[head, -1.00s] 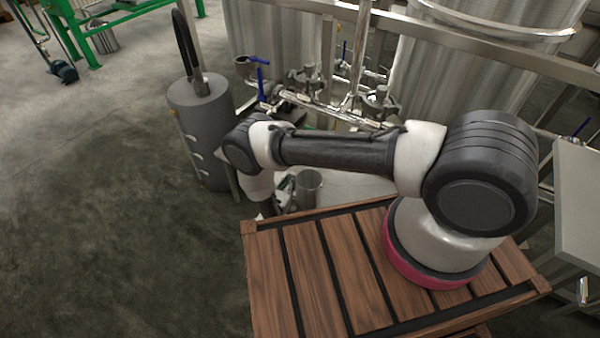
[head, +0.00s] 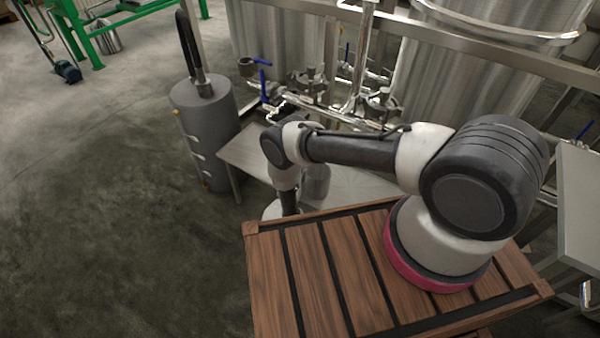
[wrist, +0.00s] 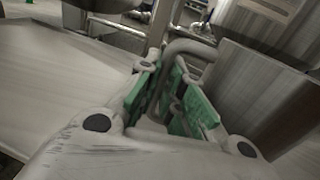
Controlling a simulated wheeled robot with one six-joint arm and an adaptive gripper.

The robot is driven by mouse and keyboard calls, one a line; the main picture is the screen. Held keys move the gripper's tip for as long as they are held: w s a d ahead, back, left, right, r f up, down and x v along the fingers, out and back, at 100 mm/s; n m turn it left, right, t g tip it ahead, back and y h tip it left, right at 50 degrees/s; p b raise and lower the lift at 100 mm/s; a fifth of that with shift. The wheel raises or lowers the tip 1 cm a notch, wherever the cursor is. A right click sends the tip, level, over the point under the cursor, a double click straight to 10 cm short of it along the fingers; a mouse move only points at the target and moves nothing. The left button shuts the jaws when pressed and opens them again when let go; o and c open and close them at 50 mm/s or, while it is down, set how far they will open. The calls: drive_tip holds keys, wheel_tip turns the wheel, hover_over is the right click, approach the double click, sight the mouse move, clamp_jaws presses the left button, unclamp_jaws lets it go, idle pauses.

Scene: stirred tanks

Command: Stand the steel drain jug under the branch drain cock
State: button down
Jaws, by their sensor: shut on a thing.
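The steel drain jug (head: 317,182) is a plain cylinder, partly hidden behind my arm in the head view. In the wrist view its side (wrist: 255,95) fills the right, beside my fingers. My gripper (wrist: 175,98) has green pads and is shut on the jug's curved handle (wrist: 187,47). The head view largely hides the gripper behind my wrist. Valves with blue handles (head: 263,78) sit on the pipework behind and left of the jug; I cannot tell which is the branch drain cock. Whether the jug touches the bench is not clear.
A low steel bench (head: 245,158) lies behind and below my arm. A grey cylinder (head: 206,118) with a black hose stands at its left. Steel pipes (head: 350,122) and large tanks (head: 455,75) close off the back. The floor at left is open.

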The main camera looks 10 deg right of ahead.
drive_tip(key=shift+f, duration=0.15)
drive_tip(key=c, duration=1.5)
unclamp_jaws()
drive_tip(key=shift+c, duration=0.2)
drive_tip(key=shift+r, duration=0.2)
drive_tip(key=v, duration=1.2)
